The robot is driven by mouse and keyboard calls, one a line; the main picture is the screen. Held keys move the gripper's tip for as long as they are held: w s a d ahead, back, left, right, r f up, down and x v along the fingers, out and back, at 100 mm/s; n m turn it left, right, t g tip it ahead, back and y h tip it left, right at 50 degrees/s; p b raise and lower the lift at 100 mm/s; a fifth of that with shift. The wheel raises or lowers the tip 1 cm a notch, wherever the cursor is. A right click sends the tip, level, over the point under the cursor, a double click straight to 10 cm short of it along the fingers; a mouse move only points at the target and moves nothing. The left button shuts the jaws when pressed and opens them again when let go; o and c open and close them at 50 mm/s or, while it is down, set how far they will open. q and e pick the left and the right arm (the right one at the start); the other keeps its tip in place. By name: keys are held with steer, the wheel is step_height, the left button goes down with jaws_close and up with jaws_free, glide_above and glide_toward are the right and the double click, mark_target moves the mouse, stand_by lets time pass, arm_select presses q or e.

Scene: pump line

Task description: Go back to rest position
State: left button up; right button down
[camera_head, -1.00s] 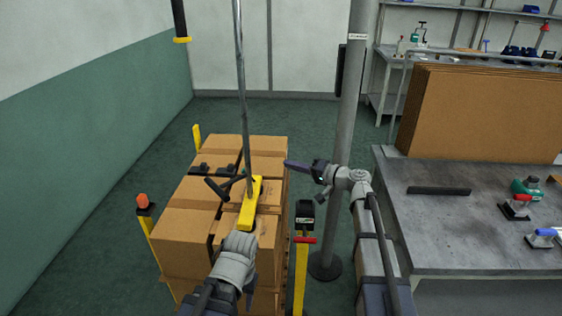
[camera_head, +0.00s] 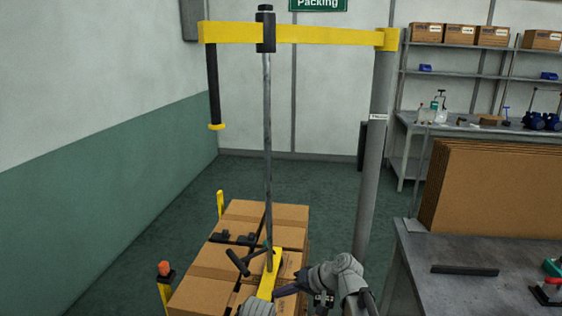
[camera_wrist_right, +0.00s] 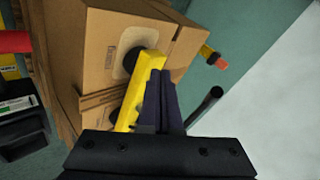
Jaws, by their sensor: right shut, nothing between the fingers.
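My right gripper (camera_head: 280,293) is at the bottom middle of the head view, its arm coming in from the right. In the right wrist view its dark fingers (camera_wrist_right: 162,102) are together and empty. They overlap the yellow bar (camera_wrist_right: 148,78) of the lifting tool in the picture; I cannot tell whether they touch it. Only the grey top of my left wrist (camera_head: 259,308) shows at the bottom edge, by the tool's yellow part (camera_head: 268,280). My left gripper's fingers are hidden. The tool hangs on a grey tube (camera_head: 267,150) above stacked cartons (camera_head: 225,262).
A yellow overhead beam (camera_head: 330,34) joins a grey post (camera_head: 376,160). At the right, a workbench (camera_head: 440,250) bears upright cardboard sheets (camera_head: 490,190). An orange-topped yellow post (camera_head: 165,272) stands left of the cartons. Green floor (camera_head: 130,260) is clear on the left.

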arm_select(q)
step_height(320, 180, up, 7)
steer(key=p, duration=0.5)
steer(key=shift+p, duration=0.35)
arm_select(e)
steer(key=s+d+n+g+h, duration=0.1)
steer(key=s+d+g+h, duration=0.1)
steer(key=s+h, duration=0.3)
steer(key=s+d+n+g+h, duration=0.1)
steer(key=s+h, duration=0.4)
steer(key=s, duration=0.8)
steer(key=shift+s+d+f+n+g+h, duration=0.3)
steer(key=shift+d+f+n+g+h, duration=0.15)
steer(key=shift+d, duration=0.3)
